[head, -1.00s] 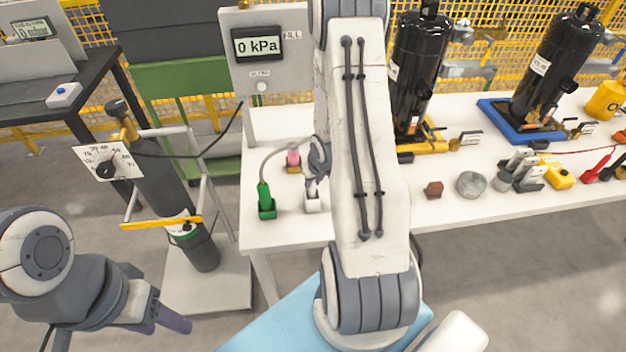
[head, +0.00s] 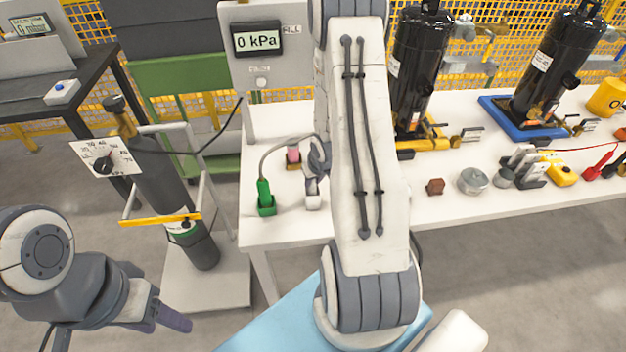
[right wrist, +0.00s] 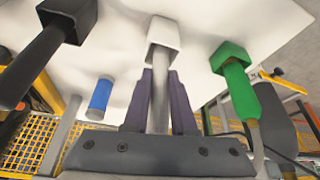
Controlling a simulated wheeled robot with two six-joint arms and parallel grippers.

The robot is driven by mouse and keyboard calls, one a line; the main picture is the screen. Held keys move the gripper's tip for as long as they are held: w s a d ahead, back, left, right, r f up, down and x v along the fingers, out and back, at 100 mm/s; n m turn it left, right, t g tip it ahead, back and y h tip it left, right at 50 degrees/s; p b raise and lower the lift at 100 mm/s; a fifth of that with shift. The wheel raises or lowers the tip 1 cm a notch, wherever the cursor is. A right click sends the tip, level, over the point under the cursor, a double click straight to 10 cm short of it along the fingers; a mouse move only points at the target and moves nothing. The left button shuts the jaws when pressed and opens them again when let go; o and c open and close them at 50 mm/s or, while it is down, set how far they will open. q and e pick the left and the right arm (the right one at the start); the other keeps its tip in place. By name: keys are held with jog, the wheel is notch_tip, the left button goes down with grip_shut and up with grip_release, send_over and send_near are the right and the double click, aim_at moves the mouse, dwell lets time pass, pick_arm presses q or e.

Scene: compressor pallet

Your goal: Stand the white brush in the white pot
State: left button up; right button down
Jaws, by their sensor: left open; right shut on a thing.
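The white pot (head: 313,202) stands near the left front of the white table; it also shows at the top of the right wrist view (right wrist: 173,32). My right gripper (head: 313,184) is just above it, pointing down. In the right wrist view its purple fingers (right wrist: 160,80) are shut on the pale shaft of the white brush (right wrist: 160,95). The brush lines up with the pot and its far end is at or inside the opening; I cannot tell how deep. My left gripper (head: 172,318) is open and empty, low at the left, away from the table.
A green brush in a green pot (head: 267,207) stands close to the left. A pink item (head: 293,155) stands behind. The right wrist view shows a black pot (right wrist: 68,18) and a blue cylinder (right wrist: 100,95). A brown block (head: 435,187) and a round metal piece (head: 473,181) lie to the right.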

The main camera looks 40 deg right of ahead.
jog(key=shift+f, duration=0.2)
jog(key=c, duration=0.7)
grip_release()
jog(key=shift+o, duration=0.2)
jog(key=p+v, duration=0.3)
jog(key=v, duration=0.7)
jog(key=shift+r, duration=0.25)
